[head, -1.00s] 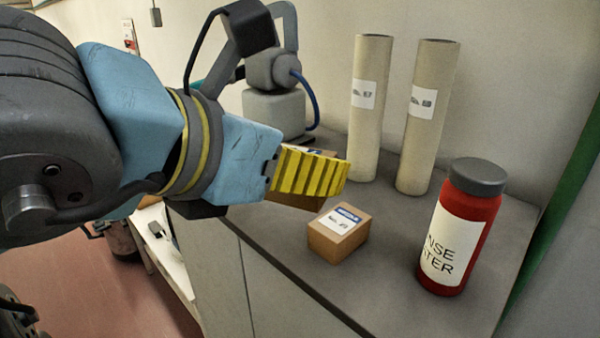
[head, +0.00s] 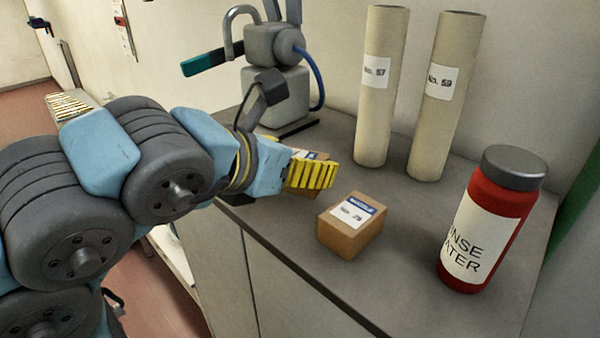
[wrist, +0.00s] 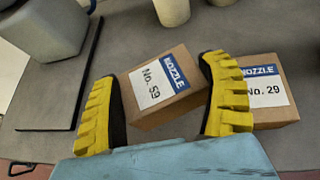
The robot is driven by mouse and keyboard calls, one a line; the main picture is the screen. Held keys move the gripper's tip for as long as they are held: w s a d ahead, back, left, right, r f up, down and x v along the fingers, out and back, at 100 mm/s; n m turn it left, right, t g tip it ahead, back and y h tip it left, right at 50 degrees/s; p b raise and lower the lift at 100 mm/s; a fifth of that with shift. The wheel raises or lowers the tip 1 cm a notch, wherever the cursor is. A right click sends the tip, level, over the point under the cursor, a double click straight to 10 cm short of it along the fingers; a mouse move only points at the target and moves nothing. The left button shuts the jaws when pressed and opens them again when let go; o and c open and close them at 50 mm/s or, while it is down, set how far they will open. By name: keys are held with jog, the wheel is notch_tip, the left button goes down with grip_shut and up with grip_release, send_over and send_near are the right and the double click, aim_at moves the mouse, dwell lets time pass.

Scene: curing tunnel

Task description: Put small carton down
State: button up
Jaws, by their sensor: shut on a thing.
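My gripper (head: 312,172) has ribbed yellow fingers and is shut on a small brown carton (head: 304,191) above the left part of the grey counter. In the wrist view this carton (wrist: 165,110) sits between the two fingers, turned at an angle to them, with a label reading NOZZLE No. 59. In the head view the near finger hides most of it. It is low over the counter, but I cannot tell whether its base touches. A second small carton (head: 350,240), labelled NOZZLE, stands just to the right; in the wrist view its label reads No. 29 (wrist: 275,117).
Two tall beige tubes (head: 381,90) stand at the back of the counter (head: 400,270). A red rinse water bottle (head: 488,215) with a grey cap stands at the right. A grey device (head: 278,95) with a blue hose stands behind my gripper.

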jog(key=shift+w+f, duration=0.2)
jog(key=shift+f, duration=1.5)
jog(key=shift+f, duration=0.2)
jog(key=o, duration=1)
jog(key=shift+o, duration=0.2)
jog(key=shift+s+r, duration=0.1)
jog(key=shift+r, duration=0.15)
jog(key=b+v, duration=0.3)
jog(key=v, duration=0.9)
jog(key=shift+f, duration=0.1)
